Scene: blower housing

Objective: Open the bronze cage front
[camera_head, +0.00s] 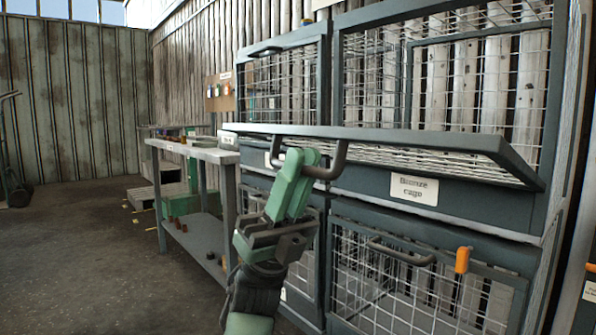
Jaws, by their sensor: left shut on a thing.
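The bronze cage, with its label (414,190), is at the right in the head view. Its dark-framed mesh front (420,143) is tilted outward and down, its near edge standing out from the cage. A dark U-shaped handle (341,158) hangs from that edge. My green left gripper (300,163) is shut on this handle; the fingers hide part of it. The upper cage opening shows wire mesh and planks behind. My right gripper is not in view.
A lower mesh cage front (400,285) with a handle and orange latch (462,260) is below, closed. Another cage (285,85) stands to the left. A grey workbench (205,153) is left of my arm. The floor (80,260) at the left is clear.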

